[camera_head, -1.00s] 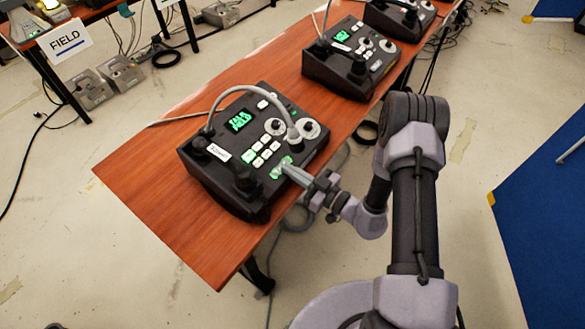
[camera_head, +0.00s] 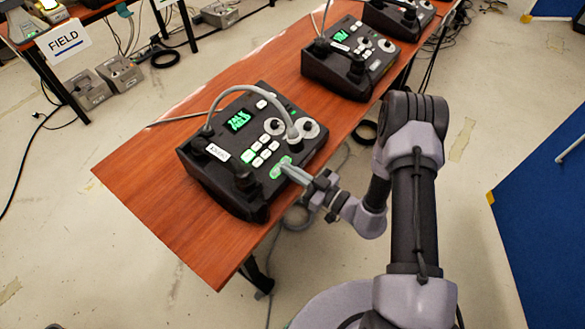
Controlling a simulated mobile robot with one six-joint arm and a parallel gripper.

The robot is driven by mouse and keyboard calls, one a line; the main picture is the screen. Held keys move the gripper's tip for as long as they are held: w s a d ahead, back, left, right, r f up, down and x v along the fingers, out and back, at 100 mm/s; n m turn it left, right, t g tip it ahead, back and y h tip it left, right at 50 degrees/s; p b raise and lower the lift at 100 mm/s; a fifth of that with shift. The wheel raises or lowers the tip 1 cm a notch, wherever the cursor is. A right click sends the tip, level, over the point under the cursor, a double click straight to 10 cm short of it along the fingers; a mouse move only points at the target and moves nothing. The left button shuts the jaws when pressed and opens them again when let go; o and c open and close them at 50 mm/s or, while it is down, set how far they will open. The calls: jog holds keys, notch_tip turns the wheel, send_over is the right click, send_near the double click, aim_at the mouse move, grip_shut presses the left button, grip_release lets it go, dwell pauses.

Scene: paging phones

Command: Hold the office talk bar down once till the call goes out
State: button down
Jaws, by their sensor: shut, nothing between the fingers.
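A black paging phone (camera_head: 226,181) stands on the near end of the brown table, with a gooseneck microphone, white buttons, two round dials and a green lit display (camera_head: 240,119). The display text seems to read "TALK HELD". A white label (camera_head: 218,152) on its front is too small to read surely. A green lit bar (camera_head: 276,170) sits at the panel's front right edge. My gripper (camera_head: 285,168) is shut and empty, its fingertips at the green bar, seemingly touching it and partly hiding it.
A second phone (camera_head: 350,62) and a third (camera_head: 398,17) stand farther along the brown table (camera_head: 135,190). A "FIELD" sign (camera_head: 63,40) hangs on another table at the upper left. Grey boxes and cables lie on the floor. The table's front left corner is bare.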

jog(key=s+d+r+p, duration=0.3)
jog(key=s+d+p, duration=0.3)
jog(key=d, duration=0.2)
jog(key=shift+s+d+r, duration=0.3)
jog(key=shift+s+r, duration=0.05)
jog(key=shift+s, duration=0.05)
